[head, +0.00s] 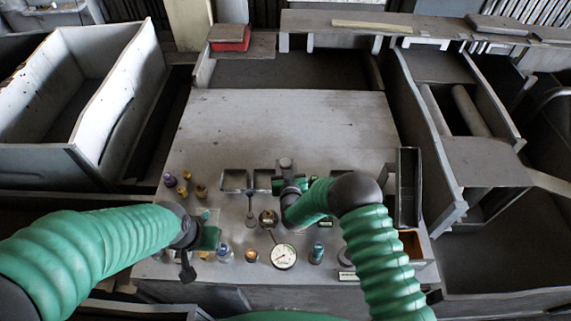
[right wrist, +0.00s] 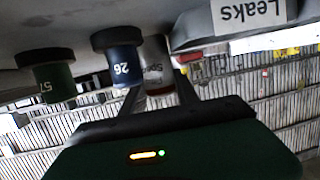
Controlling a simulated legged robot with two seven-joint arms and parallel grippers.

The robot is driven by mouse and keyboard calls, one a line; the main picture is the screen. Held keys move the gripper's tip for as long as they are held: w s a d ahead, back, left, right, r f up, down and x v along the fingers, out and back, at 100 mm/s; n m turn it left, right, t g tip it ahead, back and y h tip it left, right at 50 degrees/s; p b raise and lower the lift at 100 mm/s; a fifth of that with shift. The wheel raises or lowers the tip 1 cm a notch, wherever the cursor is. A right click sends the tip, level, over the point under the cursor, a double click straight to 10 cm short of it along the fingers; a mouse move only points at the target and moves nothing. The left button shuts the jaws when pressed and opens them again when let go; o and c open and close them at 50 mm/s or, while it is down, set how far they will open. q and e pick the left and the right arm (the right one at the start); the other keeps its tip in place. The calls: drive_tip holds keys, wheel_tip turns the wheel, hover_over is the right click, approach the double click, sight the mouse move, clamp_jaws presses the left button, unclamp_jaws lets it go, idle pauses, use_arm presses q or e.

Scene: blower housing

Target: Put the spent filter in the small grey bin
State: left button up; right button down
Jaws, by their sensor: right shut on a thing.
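In the right wrist view, which is upside down, a pale cylinder (right wrist: 157,62) with a reddish-brown end and a label starting "Sp" is between the fingers of my right gripper (right wrist: 158,88). It looks like the spent filter. My right gripper is shut on it; whether it touches the bench is unclear. In the head view my right gripper (head: 287,184) is beside the small trays, and the filter is hidden. A narrow grey open box (head: 408,190) at the bench's right may be the small grey bin. My left gripper (head: 187,258) hangs at the left front, its jaws unclear.
Beside the held filter are a blue cylinder marked 26 (right wrist: 122,62), a green one marked 57 (right wrist: 52,82) and a container labelled Leaks (right wrist: 248,18). A dial gauge (head: 284,256) and small bottles stand near the front. The back of the bench (head: 290,120) is clear.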

drive_tip(key=c, duration=1.4)
unclamp_jaws()
drive_tip(key=shift+s+d+f, duration=0.1)
drive_tip(key=shift+d, duration=0.05)
drive_tip(key=o, duration=0.5)
drive_tip(key=shift+d, duration=0.15)
